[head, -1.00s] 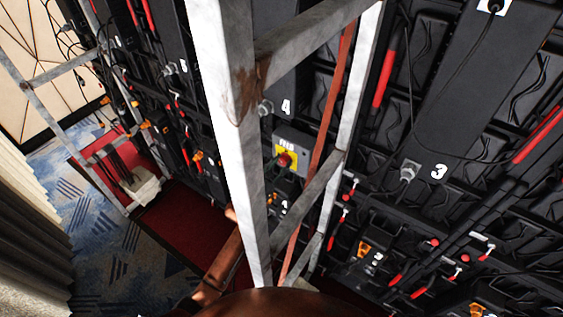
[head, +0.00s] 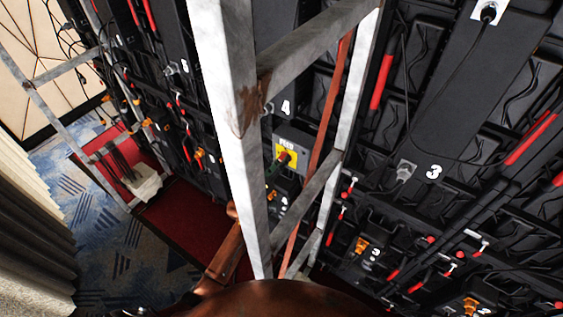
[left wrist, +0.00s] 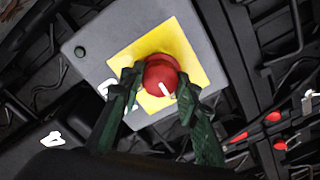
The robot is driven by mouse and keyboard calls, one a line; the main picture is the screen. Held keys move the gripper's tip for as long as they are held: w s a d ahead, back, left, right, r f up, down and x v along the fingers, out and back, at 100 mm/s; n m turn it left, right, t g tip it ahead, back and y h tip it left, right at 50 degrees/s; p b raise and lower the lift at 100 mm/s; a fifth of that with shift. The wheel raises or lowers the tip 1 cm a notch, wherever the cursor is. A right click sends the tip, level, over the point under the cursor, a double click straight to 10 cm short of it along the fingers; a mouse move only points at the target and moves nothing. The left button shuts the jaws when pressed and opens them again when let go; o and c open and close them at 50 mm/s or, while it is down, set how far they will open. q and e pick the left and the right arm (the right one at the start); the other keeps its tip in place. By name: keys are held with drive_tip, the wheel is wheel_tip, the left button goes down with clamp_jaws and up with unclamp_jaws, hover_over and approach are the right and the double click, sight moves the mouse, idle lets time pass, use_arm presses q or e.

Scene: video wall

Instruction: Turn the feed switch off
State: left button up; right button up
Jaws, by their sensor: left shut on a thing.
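The feed switch is a red round knob (left wrist: 160,75) with a white mark, on a yellow plate (left wrist: 190,48) of a grey box (left wrist: 92,45). In the left wrist view the white mark points down and slightly right. My left gripper (left wrist: 157,87) is shut on the knob, with one dark green finger on each side. In the head view, the knob (head: 285,157) shows behind the metal frame, below the label on the yellow plate (head: 286,143). My left gripper (head: 274,168) reaches it from the lower left, partly hidden by the post. My right gripper is not in view.
A pale metal post (head: 237,130) stands close in front of the box, with crossbars and a thin red brace (head: 321,145) on its right. Black panels with cables and red handles fill the back. Patterned carpet (head: 105,240) lies clear at the left.

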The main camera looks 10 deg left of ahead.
use_arm(q)
drive_tip(key=shift+n, duration=0.4)
drive_tip(key=o, duration=1.2)
drive_tip(key=shift+c, duration=0.2)
drive_tip(key=v, duration=1.2)
drive_tip(key=shift+f, duration=0.1)
